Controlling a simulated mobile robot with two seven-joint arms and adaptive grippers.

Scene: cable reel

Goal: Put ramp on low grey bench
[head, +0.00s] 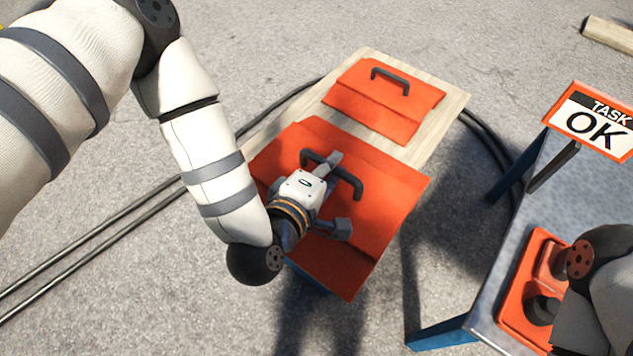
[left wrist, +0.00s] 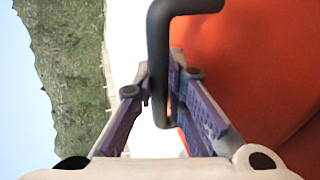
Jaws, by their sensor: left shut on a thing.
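My left gripper (head: 335,195) is shut on the dark handle of the nearer orange ramp (head: 385,225). The left wrist view shows the handle (left wrist: 158,60) between the fingers and the orange ramp face (left wrist: 255,75) beside it. This ramp looks larger than the other and overlaps the near end of a pale wooden board (head: 440,130); I cannot tell whether it touches the board. A second orange ramp (head: 365,108) with a dark handle lies on the far part of the board. A grey-topped bench (head: 505,240) with blue legs stands at the right. My right gripper is not in view.
A "TASK OK" sign (head: 592,122) stands at the bench, and an orange box-like item (head: 515,305) lies on its top near my right arm. Dark cables (head: 115,215) run over the concrete floor. A wooden beam (head: 608,33) lies at the top right.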

